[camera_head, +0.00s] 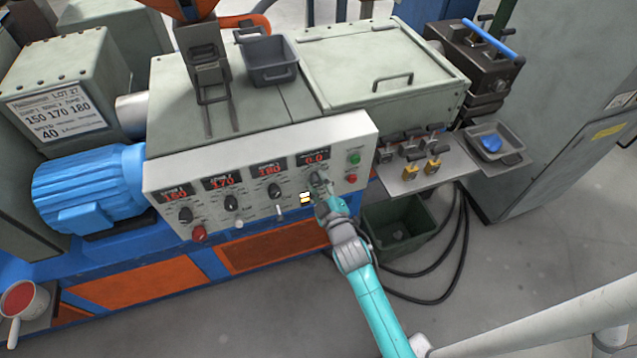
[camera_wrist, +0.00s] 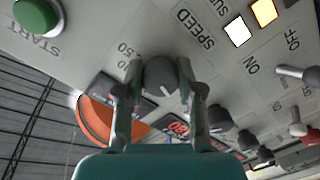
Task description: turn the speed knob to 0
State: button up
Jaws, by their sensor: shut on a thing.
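The speed knob (camera_wrist: 160,78) is a dark round knob with a pale pointer line, on the pale control panel (camera_head: 150,185). My gripper (camera_head: 322,188) reaches the right part of that panel, below the red display (camera_head: 314,158) that reads 0.0. In the wrist view my gripper (camera_wrist: 160,88) has one finger on each side of the speed knob and is shut on it. The SPEED label and part of the scale show beside the knob. In the head view my gripper mostly hides the knob.
A green START button (camera_wrist: 38,14) sits near the knob, and green (camera_head: 355,158) and red (camera_head: 351,179) buttons show right of my gripper. Other dark knobs (camera_head: 274,190) and a lit rocker switch (camera_head: 306,198) are to the left. A dark green bin (camera_head: 395,240) stands below.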

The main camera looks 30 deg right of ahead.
jog(key=shift+n, duration=0.3)
dwell(0.4)
jog(key=o, duration=1.2)
jog(key=shift+c, duration=0.2)
jog(key=s+a, duration=0.2)
jog(key=s, duration=0.9)
jog(key=shift+s+a+r, duration=0.15)
jog(key=shift+s+r, duration=0.05)
jog(key=shift+s, duration=0.2)
